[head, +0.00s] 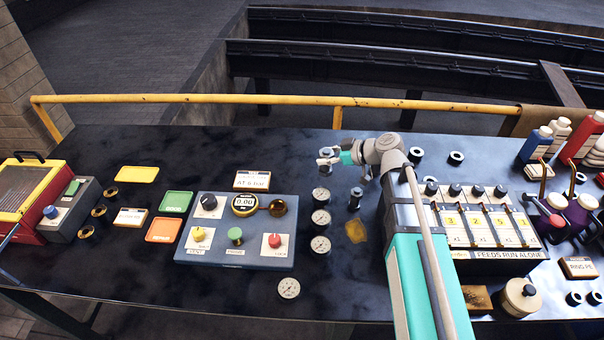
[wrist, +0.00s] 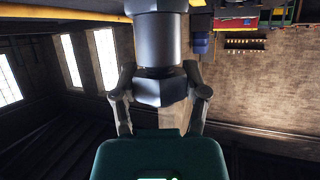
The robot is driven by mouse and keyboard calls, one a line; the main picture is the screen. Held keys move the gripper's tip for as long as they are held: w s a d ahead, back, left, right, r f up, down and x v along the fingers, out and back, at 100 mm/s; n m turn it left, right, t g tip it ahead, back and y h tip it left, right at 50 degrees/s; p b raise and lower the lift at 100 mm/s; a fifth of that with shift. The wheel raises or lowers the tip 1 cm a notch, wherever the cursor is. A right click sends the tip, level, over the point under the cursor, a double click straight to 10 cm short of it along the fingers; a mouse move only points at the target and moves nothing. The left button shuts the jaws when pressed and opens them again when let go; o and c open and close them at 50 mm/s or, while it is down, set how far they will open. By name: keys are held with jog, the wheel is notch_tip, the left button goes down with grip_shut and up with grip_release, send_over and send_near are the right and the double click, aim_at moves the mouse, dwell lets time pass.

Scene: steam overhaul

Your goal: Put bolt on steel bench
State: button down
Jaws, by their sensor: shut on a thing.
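My gripper (head: 330,157) is level above the dark steel bench (head: 110,270), near its back edge, pointing left in the head view. It is shut on the bolt. In the wrist view the bolt (wrist: 160,90) is a dark grey, thick piece with a hex-shaped part between the two fingertips (wrist: 160,95) and a round part beyond it. In the head view the held bolt (head: 325,153) is small and partly covered by the fingers. A similar dark upright piece (head: 355,200) stands on the bench below the gripper.
A column of round gauges (head: 321,218) stands left of the upright piece, beside a grey control panel (head: 235,232). A feed unit (head: 485,225) and bottles (head: 560,130) fill the right. A yellow rail (head: 200,99) runs behind.

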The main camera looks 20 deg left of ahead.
jog(key=w+a+f+b, duration=0.4)
jog(key=a+f+b, duration=0.3)
jog(key=a, duration=0.3)
jog(key=shift+w+f+b, duration=0.25)
jog(key=shift+f+b, duration=0.1)
jog(key=shift+f, duration=0.2)
jog(key=shift+a+f, duration=0.1)
jog(key=shift+w+a+f+b, duration=0.2)
jog(key=shift+a+f+b, duration=0.15)
jog(key=shift+f+b, duration=1.6)
jog(key=shift+b, duration=0.05)
jog(key=shift+c, duration=0.6)
grip_release()
